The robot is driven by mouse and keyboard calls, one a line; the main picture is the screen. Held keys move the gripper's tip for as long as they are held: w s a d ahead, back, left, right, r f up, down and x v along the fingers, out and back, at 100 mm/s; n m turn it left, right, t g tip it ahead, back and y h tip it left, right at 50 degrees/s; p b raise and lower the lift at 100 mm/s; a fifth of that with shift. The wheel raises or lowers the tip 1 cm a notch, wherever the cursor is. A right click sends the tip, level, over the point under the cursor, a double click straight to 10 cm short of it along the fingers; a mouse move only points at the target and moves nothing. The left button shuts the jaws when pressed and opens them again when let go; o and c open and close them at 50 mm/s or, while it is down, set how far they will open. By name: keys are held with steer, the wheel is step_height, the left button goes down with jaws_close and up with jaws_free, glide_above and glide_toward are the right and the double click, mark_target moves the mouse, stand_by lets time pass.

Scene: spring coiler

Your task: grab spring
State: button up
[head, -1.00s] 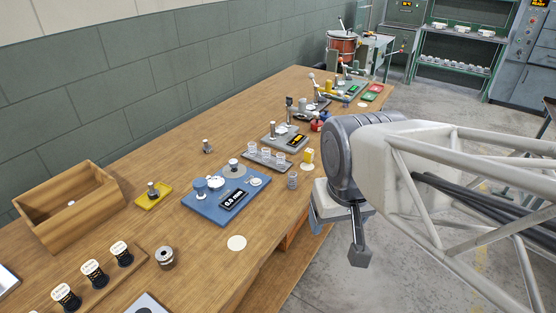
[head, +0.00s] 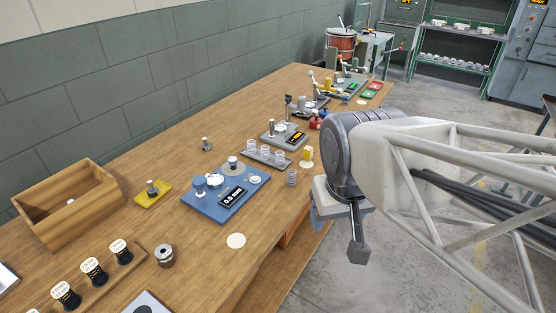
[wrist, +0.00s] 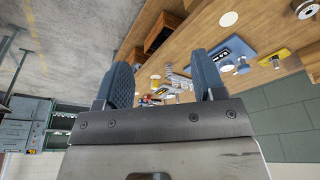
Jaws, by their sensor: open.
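A small grey coil spring (head: 292,178) stands upright by itself near the bench's front edge in the head view. Several similar springs (head: 265,153) stand in a row on a dark tray (head: 286,165) just behind it. My gripper (head: 340,234) is open and empty, out past the front edge of the bench, to the right of the lone spring and apart from it. In the wrist view, my gripper's two dark fingers (wrist: 160,65) are spread wide, with bench items small and far beyond them. I cannot clearly tell the lone spring there.
A blue board with a display (head: 222,207) lies left of the springs, and a yellow block (head: 307,154) stands close to the lone spring on the right. A wooden box (head: 60,225) sits at the far left. A round white disc (head: 236,241) lies on clear bench near the front.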

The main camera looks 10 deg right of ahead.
steer(key=m+t+y, duration=0.2)
steer(key=m+y, duration=1.1)
steer(key=m, duration=0.9)
glide_toward(291, 178)
steer(key=shift+w+a+f, duration=0.15)
steer(key=shift+w+a, duration=0.15)
steer(key=shift+w, duration=0.3)
steer(key=shift+w+a+f, duration=0.1)
steer(key=shift+w+a, duration=0.2)
steer(key=shift+w, duration=0.3)
steer(key=shift+x, duration=1.35)
steer(key=shift+a, duration=0.1)
